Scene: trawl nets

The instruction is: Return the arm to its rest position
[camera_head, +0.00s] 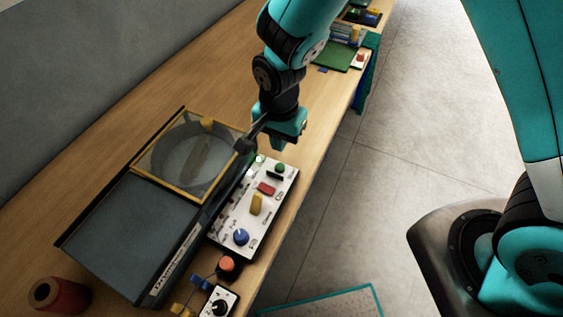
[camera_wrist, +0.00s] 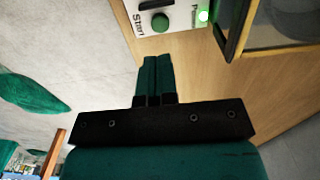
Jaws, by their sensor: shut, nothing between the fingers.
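My teal arm reaches over the wooden bench in the head view. My gripper (camera_wrist: 155,72) shows in the wrist view with its two teal fingers together and nothing between them. In the head view my gripper (camera_head: 285,138) is above the bench, near the top end of a white control panel (camera_head: 225,225). A lit green lamp (camera_wrist: 203,16) is beside the button. Whether the fingertips touch anything below is not clear.
A dark machine (camera_head: 130,235) with a yellow-framed clear lid (camera_head: 150,187) stands left of the panel. A red spool (camera_head: 58,295) and a small box with a black knob (camera_head: 218,303) are at the lower left. A green mat (camera_head: 335,56) lies farther along the bench. Open floor is right.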

